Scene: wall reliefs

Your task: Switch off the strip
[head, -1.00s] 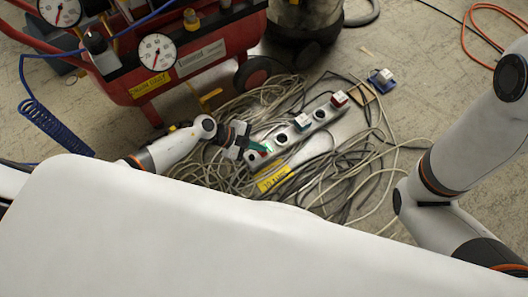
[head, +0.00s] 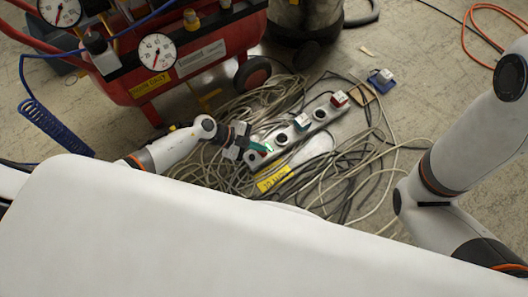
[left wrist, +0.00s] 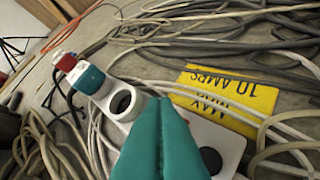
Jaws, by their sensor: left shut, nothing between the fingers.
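The power strip (head: 316,119) is a long pale bar lying on the floor among cables, with a red-and-white plug at its far end, a teal-and-white plug near the middle and dark round sockets. My left gripper (head: 262,148) is shut and empty, its green fingertips at the near end of the strip, by a small red spot that looks like the switch (head: 263,154). My right gripper is out of view.
Tangled cables (head: 225,175) surround the strip. A yellow label (head: 273,180) reading "MAX 10 AMPS" lies beside it. A red compressor (head: 170,60) with gauges stands at the back left, and a dark canister (head: 305,20) behind. Open floor (head: 440,90) lies to the right.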

